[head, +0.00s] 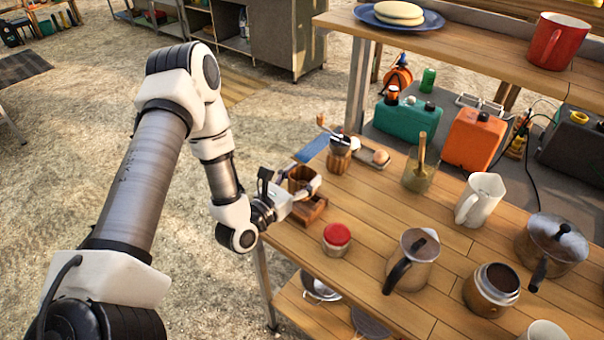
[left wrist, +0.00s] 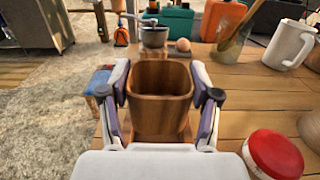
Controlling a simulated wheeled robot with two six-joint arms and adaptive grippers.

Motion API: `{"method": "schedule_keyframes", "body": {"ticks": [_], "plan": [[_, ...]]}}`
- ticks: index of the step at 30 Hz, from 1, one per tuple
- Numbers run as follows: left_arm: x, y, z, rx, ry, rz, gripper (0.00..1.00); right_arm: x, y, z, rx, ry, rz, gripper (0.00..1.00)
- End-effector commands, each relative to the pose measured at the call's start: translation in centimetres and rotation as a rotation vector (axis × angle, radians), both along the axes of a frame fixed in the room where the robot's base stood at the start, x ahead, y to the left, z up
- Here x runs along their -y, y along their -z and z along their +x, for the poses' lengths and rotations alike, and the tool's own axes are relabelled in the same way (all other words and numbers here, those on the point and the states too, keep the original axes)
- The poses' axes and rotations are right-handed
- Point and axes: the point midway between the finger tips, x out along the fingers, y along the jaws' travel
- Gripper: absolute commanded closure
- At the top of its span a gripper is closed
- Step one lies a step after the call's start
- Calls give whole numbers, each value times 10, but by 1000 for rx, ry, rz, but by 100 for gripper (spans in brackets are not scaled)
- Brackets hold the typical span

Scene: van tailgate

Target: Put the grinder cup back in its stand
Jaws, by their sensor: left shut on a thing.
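The grinder cup (head: 302,176) is a square-mouthed wooden cup, empty inside. My left gripper (head: 293,188) is shut on it, one finger on each side, near the table's left edge. In the left wrist view the cup (left wrist: 162,82) is upright between the fingers of my left gripper (left wrist: 164,98). The wooden stand (head: 310,212) shows just below the cup in the head view, partly hidden by the gripper. I cannot tell whether the cup touches the stand or is above it. My right gripper is not in view.
A grinder top with a crank (head: 340,146) stands behind the cup, beside a small tray with an egg (head: 381,157). A red-lidded jar (head: 337,239) is close in front, right of the stand.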

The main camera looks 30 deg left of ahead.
Motion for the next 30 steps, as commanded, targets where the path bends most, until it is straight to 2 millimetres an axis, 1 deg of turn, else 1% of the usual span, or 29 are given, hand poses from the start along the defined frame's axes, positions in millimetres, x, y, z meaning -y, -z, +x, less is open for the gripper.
{"method": "schedule_keyframes", "body": {"ticks": [1, 17, 18, 24, 30], "plan": [[0, 6, 0, -1, 0, 0, 74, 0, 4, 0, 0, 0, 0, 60], [0, 44, 0, 0, 1, 0, 74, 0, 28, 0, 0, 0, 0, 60], [0, 48, 0, 1, 0, 0, 74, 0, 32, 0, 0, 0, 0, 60], [0, 57, 0, 0, 0, -1, 74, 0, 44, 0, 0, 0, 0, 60], [0, 57, 0, 0, 0, -1, 74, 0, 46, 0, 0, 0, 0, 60]]}}
